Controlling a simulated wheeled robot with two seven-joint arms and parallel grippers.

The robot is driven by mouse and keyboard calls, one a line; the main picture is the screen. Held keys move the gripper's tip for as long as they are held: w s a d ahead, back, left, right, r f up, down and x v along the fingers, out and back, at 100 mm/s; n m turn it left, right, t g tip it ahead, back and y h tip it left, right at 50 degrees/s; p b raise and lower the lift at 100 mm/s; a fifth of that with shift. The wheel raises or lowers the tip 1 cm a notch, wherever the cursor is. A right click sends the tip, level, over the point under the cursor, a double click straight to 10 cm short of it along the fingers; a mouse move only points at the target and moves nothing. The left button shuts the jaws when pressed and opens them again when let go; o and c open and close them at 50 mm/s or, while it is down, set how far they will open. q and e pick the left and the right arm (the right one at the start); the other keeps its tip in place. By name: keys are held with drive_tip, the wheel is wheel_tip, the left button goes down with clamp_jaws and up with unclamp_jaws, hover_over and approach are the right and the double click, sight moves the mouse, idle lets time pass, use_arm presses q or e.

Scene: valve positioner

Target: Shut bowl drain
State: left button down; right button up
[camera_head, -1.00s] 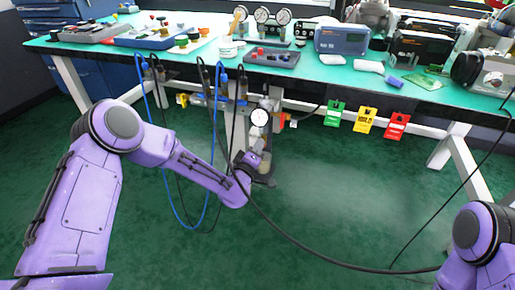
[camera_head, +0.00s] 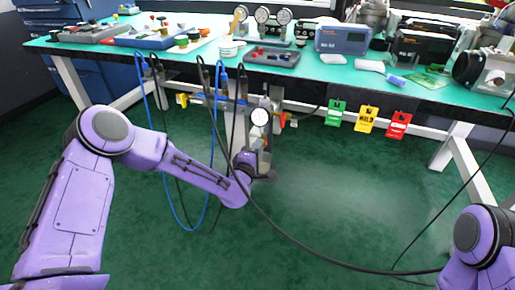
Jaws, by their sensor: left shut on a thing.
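A filter-regulator with a round white gauge (camera_head: 260,117) hangs under the front edge of the bench. Its bowl (camera_head: 265,143) is below the gauge, partly hidden by my left wrist. The drain at the bowl's underside is too small and too covered to make out. My left gripper (camera_head: 263,173) is at the bottom of the bowl, dark and small in the picture. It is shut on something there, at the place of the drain. The fingertips are not clearly seen. Of my right arm only purple links show at the lower right; its gripper is out of view.
The green-topped bench (camera_head: 300,70) carries gauges, a blue box (camera_head: 342,40) and tools. Blue hoses (camera_head: 167,190) and black cables loop down around my left forearm. Green, yellow and red tags (camera_head: 367,118) hang right of the regulator. The floor in front is clear.

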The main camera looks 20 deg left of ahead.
use_arm(q)
drive_tip(key=c, duration=1.2)
unclamp_jaws()
drive_tip(key=shift+s, duration=0.1)
drive_tip(key=s+p, duration=0.1)
drive_tip(key=s, duration=0.9)
drive_tip(key=shift+s+a, duration=0.2)
